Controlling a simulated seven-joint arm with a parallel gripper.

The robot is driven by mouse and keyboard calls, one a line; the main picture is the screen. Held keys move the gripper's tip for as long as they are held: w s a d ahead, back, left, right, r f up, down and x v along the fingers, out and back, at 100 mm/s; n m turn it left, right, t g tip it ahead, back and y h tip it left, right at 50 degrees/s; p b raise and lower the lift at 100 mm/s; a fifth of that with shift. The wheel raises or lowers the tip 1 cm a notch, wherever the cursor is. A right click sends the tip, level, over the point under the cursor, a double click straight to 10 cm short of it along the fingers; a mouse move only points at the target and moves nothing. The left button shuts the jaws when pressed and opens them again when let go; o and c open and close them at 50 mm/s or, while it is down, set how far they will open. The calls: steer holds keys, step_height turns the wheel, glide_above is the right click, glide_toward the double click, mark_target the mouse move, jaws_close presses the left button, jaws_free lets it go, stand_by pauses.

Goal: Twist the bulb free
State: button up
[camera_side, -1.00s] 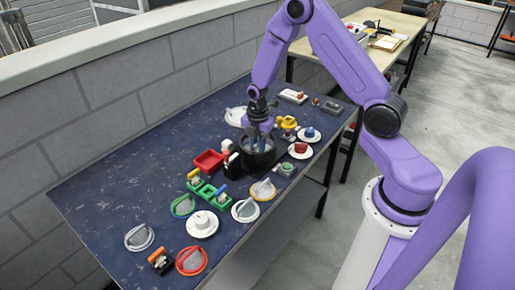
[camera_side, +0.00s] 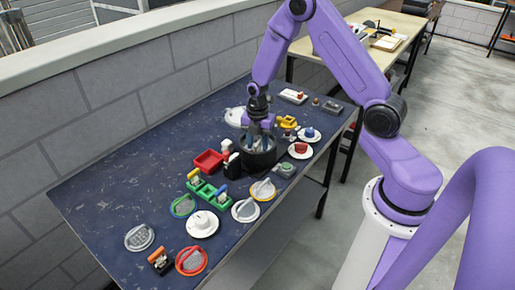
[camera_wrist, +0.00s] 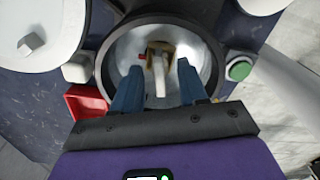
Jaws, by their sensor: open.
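My gripper (camera_side: 262,127) is above the black round pot (camera_side: 258,163) on the dark blue table, pointing down. In the wrist view my gripper's two blue fingers (camera_wrist: 159,68) are apart, over the pot's shiny grey inside (camera_wrist: 125,50). A pale, stubby piece with a tan part (camera_wrist: 160,72) shows between the fingertips, with a small red spot at its left. I cannot tell for sure that this piece is the bulb, or whether the fingers touch it. In the side view the pot's wall hides its inside.
Left of the pot lies a red tray (camera_side: 209,161). A green button box (camera_side: 285,169) is close on its front right. White saucers with a red piece (camera_side: 300,150) and a blue piece (camera_side: 309,134) stand to the right. Several dials crowd the near left; the far left table is clear.

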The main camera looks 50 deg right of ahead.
mark_target(258, 142)
steer(key=shift+r, duration=3.3)
steer(key=shift+s+a+r, duration=0.15)
steer(key=shift+a+r, duration=0.05)
steer(key=shift+a, duration=0.15)
steer(key=s+a+r+m, duration=0.4)
steer(key=s+a+r, duration=0.4)
steer(key=s+a, duration=0.3)
steer(key=s+r+m, duration=0.2)
steer(key=s, duration=0.6)
steer(key=s+a+r+m, duration=0.1)
steer(key=s+r+m, duration=0.1)
steer(key=s, duration=0.7)
steer(key=shift+s+a+r+m, duration=0.2)
steer(key=shift+a+r+m, duration=0.1)
steer(key=shift+m, duration=0.4)
